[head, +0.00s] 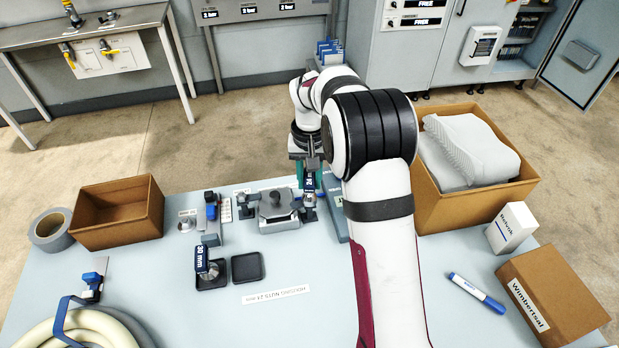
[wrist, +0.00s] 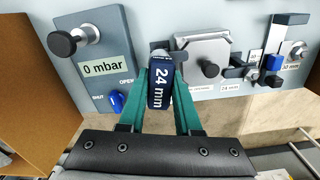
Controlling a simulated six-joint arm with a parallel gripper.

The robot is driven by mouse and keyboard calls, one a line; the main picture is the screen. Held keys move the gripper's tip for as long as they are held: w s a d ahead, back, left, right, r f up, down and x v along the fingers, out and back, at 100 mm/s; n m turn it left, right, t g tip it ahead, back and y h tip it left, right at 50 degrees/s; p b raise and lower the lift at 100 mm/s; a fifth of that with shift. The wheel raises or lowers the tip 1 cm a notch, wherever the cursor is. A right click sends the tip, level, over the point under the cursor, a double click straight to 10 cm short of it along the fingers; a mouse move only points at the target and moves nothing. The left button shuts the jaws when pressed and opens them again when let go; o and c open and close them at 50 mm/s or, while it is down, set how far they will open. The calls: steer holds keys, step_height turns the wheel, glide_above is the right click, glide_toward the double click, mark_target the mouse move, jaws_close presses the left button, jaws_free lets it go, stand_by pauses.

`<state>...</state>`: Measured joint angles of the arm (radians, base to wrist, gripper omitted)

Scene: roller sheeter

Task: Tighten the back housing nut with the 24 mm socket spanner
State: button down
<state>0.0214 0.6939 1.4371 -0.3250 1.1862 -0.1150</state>
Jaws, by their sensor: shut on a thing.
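My gripper (wrist: 158,100) is shut on the 24 mm socket spanner (wrist: 159,82), which has a dark blue label. In the head view the spanner (head: 309,184) hangs at the right side of the grey housing (head: 278,206). In the wrist view its lower end is close beside the left edge of the housing (wrist: 203,55). The housing nut at that spot is hidden by the spanner, and I cannot tell whether the socket is seated on it. A dark round knob (wrist: 210,69) sits on the housing's near side in the wrist view.
A 30 mm spanner (head: 201,262) stands in a dark holder beside an empty dark square holder (head: 247,267). A panel reading 0 mbar (wrist: 104,68) has a knob and a blue valve. Cardboard boxes (head: 120,211) and (head: 553,297) flank the table.

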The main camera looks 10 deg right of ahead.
steer(key=shift+n, duration=0.4)
steer(key=shift+r, duration=0.15)
steer(key=shift+r, duration=1.25)
steer(key=shift+r, duration=0.1)
step_height(320, 180, up, 5)
steer(key=shift+f, duration=0.1)
